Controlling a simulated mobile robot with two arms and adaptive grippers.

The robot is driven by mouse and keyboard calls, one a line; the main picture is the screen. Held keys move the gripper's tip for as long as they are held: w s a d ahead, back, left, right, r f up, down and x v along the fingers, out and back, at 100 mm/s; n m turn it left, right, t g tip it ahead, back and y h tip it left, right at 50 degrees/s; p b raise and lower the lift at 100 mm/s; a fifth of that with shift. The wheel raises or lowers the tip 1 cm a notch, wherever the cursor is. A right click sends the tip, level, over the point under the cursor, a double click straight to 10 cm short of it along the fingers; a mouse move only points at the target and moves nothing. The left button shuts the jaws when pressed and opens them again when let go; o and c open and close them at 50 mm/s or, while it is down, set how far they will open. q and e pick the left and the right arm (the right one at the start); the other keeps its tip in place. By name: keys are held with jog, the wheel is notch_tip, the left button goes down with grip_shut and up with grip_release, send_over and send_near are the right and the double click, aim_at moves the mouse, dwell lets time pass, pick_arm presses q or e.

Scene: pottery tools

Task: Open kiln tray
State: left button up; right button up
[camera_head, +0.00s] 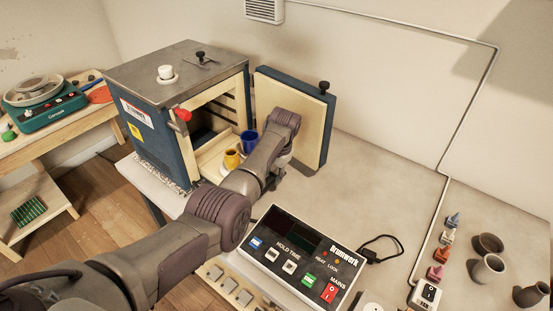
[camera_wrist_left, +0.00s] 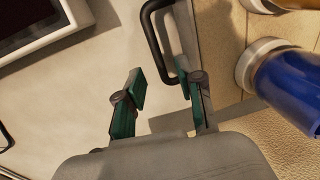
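The kiln (camera_head: 160,145) stands open, its door (camera_head: 295,105) swung out to the right. Its pale tray (camera_head: 207,163) shows at the opening, with a yellow mug (camera_head: 232,159) and a blue mug (camera_head: 249,141) on it. My left gripper (camera_wrist_left: 163,100) is in front of the tray; in the head view my own arm hides its fingertips. In the left wrist view the fingers are apart. A black loop handle (camera_wrist_left: 152,38) reaches down between them, nearer the right finger. I cannot tell whether they touch. The blue mug also shows there (camera_wrist_left: 290,90). My right gripper is out of view.
A control box (camera_head: 308,255) lies on the table in front of the kiln, close to my left arm. Dark pots (camera_head: 488,268) and small cones (camera_head: 440,255) stand at the right. The table right of the door is clear.

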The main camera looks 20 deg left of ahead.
pick_arm(q)
notch_tip(320, 180, up, 9)
jog(key=d, duration=0.1)
jog(key=shift+s+d+f, duration=0.2)
jog(key=shift+s+d, duration=0.05)
jog(key=shift+f, duration=0.1)
